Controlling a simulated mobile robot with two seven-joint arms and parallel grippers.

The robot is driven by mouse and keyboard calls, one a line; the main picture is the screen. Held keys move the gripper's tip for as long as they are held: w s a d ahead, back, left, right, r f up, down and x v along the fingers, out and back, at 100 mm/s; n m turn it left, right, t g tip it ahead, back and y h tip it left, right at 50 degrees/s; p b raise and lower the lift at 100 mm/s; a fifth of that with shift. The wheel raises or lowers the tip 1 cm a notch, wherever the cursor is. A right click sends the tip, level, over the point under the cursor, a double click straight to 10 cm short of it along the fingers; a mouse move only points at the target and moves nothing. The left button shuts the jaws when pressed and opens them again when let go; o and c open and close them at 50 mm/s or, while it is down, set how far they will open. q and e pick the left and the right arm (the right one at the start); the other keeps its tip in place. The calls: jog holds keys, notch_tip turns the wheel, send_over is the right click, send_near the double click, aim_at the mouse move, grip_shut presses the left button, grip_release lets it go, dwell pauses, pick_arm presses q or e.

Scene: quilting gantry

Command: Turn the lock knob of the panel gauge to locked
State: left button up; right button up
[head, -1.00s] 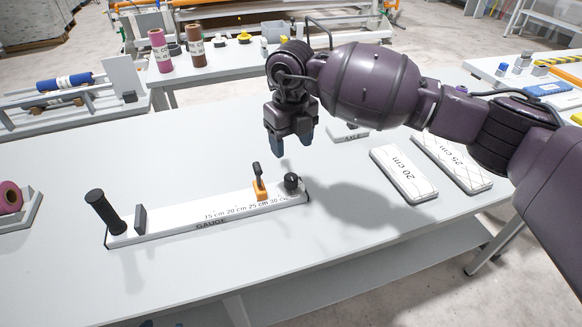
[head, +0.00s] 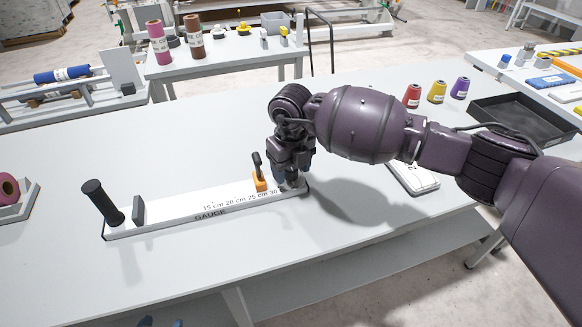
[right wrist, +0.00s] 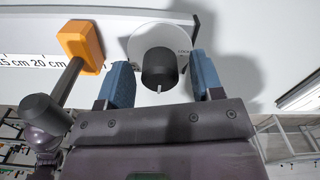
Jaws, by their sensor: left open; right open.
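The white panel gauge (head: 165,213) lies on the table with a centimetre scale, a black handle (head: 100,203) at its left end and an orange slider (head: 259,180) with a dark lever. The black lock knob (right wrist: 158,70) stands on a round pale dial (right wrist: 140,36) at the gauge's right end.
A white block (head: 412,180) lies right of the gauge, partly behind my arm. Coloured cones (head: 437,92) and a dark tray (head: 520,120) are at the back right. The orange slider stands close to my right gripper. The table in front of the gauge is clear.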

jog(key=c, duration=0.9)
